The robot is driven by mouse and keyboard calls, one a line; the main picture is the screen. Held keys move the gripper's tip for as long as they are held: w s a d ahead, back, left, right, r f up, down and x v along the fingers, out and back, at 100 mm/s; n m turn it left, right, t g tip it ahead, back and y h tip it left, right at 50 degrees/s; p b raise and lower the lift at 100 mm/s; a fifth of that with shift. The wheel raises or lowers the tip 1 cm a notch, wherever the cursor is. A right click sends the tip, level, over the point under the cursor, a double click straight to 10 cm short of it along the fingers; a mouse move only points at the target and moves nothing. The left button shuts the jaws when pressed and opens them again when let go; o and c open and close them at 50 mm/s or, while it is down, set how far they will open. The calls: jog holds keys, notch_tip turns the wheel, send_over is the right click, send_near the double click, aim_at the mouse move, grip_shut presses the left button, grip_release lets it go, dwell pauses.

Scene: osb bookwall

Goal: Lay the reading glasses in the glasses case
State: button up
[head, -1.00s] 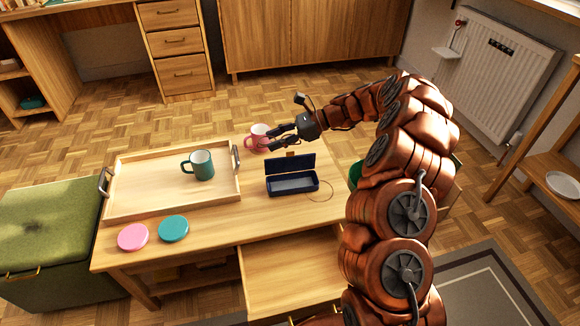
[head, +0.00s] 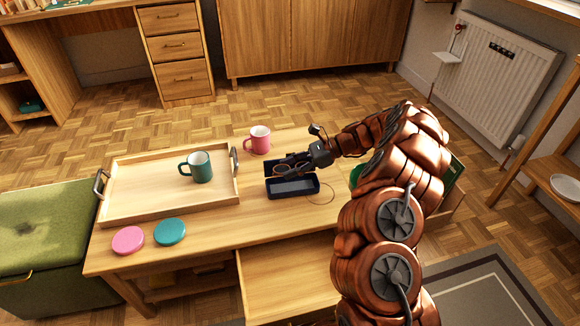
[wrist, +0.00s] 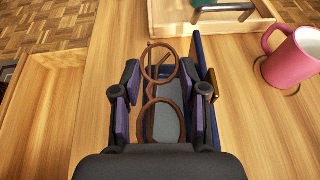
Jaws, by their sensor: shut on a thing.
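The brown round-rimmed reading glasses (wrist: 181,127) are between the fingers of my gripper (wrist: 161,82), which is shut on them. In the head view my gripper (head: 284,165) is over the open dark blue glasses case (head: 293,190), and the glasses (head: 281,169) show small at the fingertips. In the wrist view the case (wrist: 198,60) lies below the glasses, its raised lid on the right and its grey inside showing through the lenses. I cannot tell whether the glasses touch the case. The fingers hide part of the case and lid.
A pink mug (head: 259,139) stands behind the case. A wooden tray (head: 136,184) with a teal mug (head: 201,167) is on the left. Pink (head: 128,240) and teal (head: 170,232) discs lie at the front left. An open drawer (head: 290,275) juts out in front.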

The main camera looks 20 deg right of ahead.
jog(key=shift+f+b, duration=1.15)
jog(key=shift+f, duration=1.35)
jog(key=shift+p, duration=0.45)
jog(key=o, duration=1)
jog(key=shift+r+p, duration=3.1)
jog(key=shift+r, duration=0.9)
